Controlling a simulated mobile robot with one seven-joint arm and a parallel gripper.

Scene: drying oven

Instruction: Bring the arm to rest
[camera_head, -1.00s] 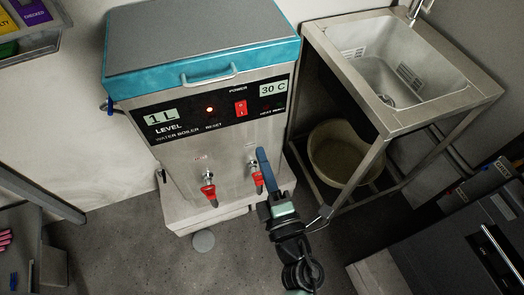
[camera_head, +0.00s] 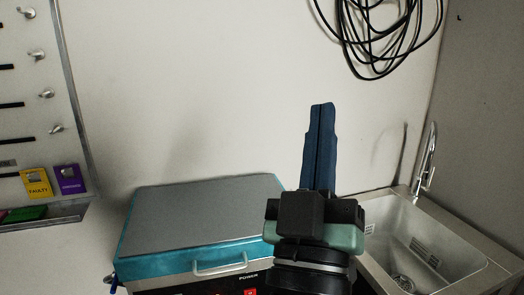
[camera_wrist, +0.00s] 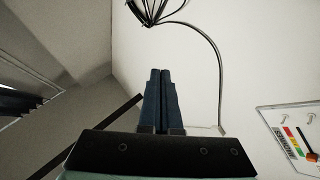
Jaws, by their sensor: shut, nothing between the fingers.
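My gripper (camera_head: 320,110) stands upright in the head view, its two blue fingers together and pointing up in front of the bare wall. Nothing shows between the fingers. In the wrist view the gripper (camera_wrist: 161,72) is also shut, with its fingers side by side against the pale wall. My arm below it covers the gap between the water boiler and the sink, and the lower arm is out of the picture.
A sink (camera_head: 425,240) with a tap (camera_head: 427,165) is to the right. Black cables (camera_head: 375,35) hang above. A wall board (camera_head: 35,100) is at far left. The wall between is clear.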

